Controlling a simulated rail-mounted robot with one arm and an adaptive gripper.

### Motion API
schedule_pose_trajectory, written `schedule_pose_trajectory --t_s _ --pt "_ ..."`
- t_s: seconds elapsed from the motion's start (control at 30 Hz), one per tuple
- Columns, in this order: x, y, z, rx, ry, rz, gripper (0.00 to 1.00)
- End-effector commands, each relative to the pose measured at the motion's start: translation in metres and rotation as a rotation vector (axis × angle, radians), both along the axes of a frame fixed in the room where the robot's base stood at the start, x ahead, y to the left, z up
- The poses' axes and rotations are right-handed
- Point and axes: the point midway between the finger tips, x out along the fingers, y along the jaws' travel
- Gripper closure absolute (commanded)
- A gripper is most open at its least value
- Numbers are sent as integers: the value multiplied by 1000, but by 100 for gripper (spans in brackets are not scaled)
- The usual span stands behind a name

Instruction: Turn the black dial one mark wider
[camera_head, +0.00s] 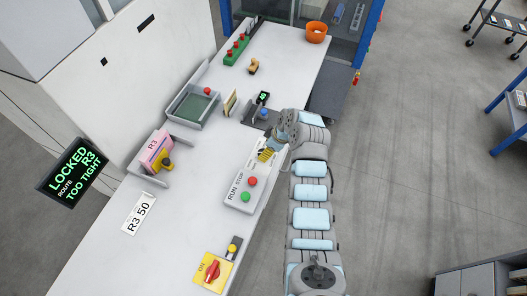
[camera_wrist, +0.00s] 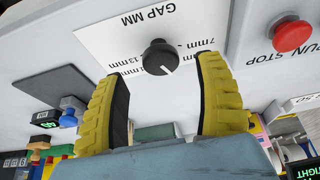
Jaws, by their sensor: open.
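The black dial (camera_wrist: 160,57) sits on a white plate (camera_wrist: 105,38) marked GAP MM, seen upside down in the wrist view. Marks around it include 7mm and 13mm; others are partly hidden by the dial. A pale pointer line shows on its lower right side, but I cannot tell exactly which mark it meets. My gripper (camera_wrist: 163,78) is open, its yellow fingers on either side of the dial with a gap to each; contact is not visible. In the head view my gripper (camera_head: 266,154) hangs over the RUN/STOP panel (camera_head: 236,196) and hides the dial.
A screen (camera_head: 70,170) reads LOCKED ROUTE R3 TOO TIGHT. A card (camera_head: 139,214) reads R3 50. The red stop button (camera_wrist: 291,36) is near my finger.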

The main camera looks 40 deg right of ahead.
Motion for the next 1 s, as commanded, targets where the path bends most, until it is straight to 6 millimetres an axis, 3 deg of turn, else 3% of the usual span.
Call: schedule_pose_trajectory --t_s 0.4,0.83,0.87,1.0 --pt "11 6 -28 4 2 2 30" --pt "12 7 -33 1 2 1 30" --pt "12 7 -32 1 2 1 33" --pt "12 7 -32 1 2 1 73"
